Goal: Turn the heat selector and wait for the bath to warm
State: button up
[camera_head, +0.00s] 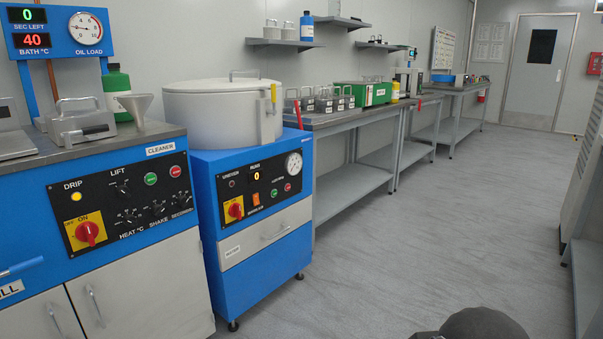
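The blue cleaner machine (25,208) stands at the left with a dark control panel. The heat selector (129,216) is a small black knob above the "HEAT °C" label. Its exact setting is too small to read. The bath display (30,40) reads 40 in red under a green 0 for seconds left. A red main switch (87,233) on a yellow plate is at the panel's left, near "ON". The yellow DRIP lamp (76,197) looks lit. My gripper is not in view.
The lift (122,187), shake (158,208) and seconds (182,200) knobs sit close by, with green and red buttons above. A second blue machine with a round lidded tank (222,112) stands to the right. Benches line the wall. The grey floor (400,240) is open.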

aim_at(129, 220)
jog(key=u, duration=1.35)
jog(key=k, duration=1.1)
jog(key=u, duration=0.8)
jog(key=i, duration=0.9)
jog(key=z, duration=0.45)
jog(key=i, duration=0.6)
jog(key=z, duration=0.65)
